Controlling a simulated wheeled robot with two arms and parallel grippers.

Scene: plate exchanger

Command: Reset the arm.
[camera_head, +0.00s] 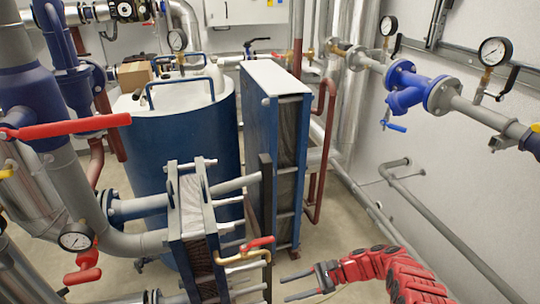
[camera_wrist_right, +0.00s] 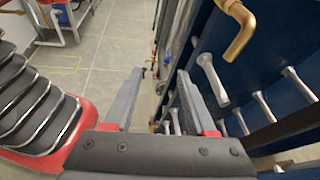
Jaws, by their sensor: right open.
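My right gripper (camera_head: 286,287) is open and empty at the lower middle of the head view, low over the floor. It is to the right of the small plate exchanger (camera_head: 196,215) and apart from it. In the right wrist view its two fingers (camera_wrist_right: 160,72) are spread with nothing between them. My right arm (camera_head: 385,272) is red and comes in from the lower right. My left gripper is not in view.
A brass pipe (camera_head: 242,259) with a red-handled valve is left of the gripper. A large blue plate exchanger (camera_head: 259,130) and a blue tank (camera_head: 190,130) stand behind. Grey pipes (camera_head: 440,225) run along the right wall. Some floor (camera_head: 340,235) is bare.

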